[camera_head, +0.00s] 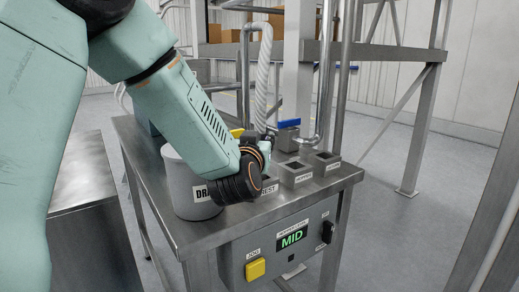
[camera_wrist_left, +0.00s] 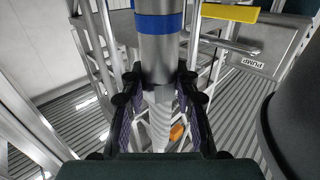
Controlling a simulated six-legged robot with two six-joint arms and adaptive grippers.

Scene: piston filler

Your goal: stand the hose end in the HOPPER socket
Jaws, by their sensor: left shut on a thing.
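My left gripper (camera_head: 262,150) is shut on the hose end (camera_wrist_left: 160,55), a steel tube with a blue band, in the wrist view. The white ribbed hose (camera_head: 262,85) arches up behind the gripper in the head view; its ribbed part also shows between the fingers in the wrist view. The HOPPER socket (camera_head: 296,167) is a square block with a dark opening, right of the gripper. The REST socket (camera_head: 270,181) is partly hidden below my gripper. My right gripper is out of view.
A grey drain bucket (camera_head: 188,190) stands left of the gripper. Another socket (camera_head: 325,157) is at the right table edge. A blue-topped block (camera_head: 289,130) stands behind the sockets. The front panel (camera_head: 290,250) reads MID. Steel pipes (camera_head: 325,80) rise behind.

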